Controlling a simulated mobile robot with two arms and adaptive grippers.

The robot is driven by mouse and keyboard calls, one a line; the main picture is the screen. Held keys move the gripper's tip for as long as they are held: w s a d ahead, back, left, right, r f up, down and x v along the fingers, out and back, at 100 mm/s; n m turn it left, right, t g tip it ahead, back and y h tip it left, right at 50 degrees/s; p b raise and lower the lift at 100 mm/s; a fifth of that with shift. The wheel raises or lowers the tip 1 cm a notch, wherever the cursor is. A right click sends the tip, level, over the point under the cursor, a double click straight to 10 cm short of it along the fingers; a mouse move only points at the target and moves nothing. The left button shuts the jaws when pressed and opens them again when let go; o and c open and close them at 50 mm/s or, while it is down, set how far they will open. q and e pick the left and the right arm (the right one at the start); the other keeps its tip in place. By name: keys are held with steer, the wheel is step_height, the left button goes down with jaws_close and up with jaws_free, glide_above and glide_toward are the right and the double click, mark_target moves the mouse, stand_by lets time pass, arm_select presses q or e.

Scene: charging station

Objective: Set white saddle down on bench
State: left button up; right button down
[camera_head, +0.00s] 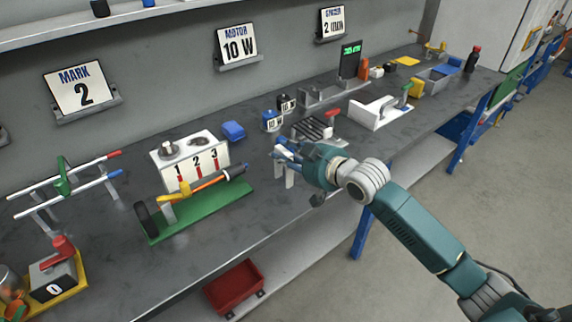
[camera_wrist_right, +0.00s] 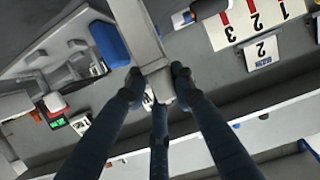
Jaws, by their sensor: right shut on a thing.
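My right gripper (camera_head: 289,150) reaches in from the right over the middle of the dark grey bench (camera_head: 265,222). Its fingers are shut on the white saddle (camera_head: 289,177), whose legs show below the fingers. In the right wrist view the fingertips (camera_wrist_right: 157,82) pinch the pale saddle (camera_wrist_right: 141,38) from both sides. The fingers and hand hide part of it in the head view. The saddle is close to the bench top; I cannot tell whether it touches it. My left gripper is not in view.
Left of the gripper are a green base (camera_head: 205,212) with an orange tool and a white 1-2-3 block (camera_head: 205,160). A blue block (camera_head: 233,131), a dark ribbed rack (camera_head: 312,129) and a white fixture (camera_head: 378,115) stand behind. Bare bench lies in front of the gripper.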

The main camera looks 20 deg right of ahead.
steer(key=shift+f, duration=2)
steer(key=shift+f, duration=0.15)
steer(key=c, duration=1.5)
jaws_free()
steer(key=shift+o, duration=0.2)
steer(key=v, duration=1.2)
steer(key=shift+b, duration=0.35)
steer(key=shift+s, duration=0.1)
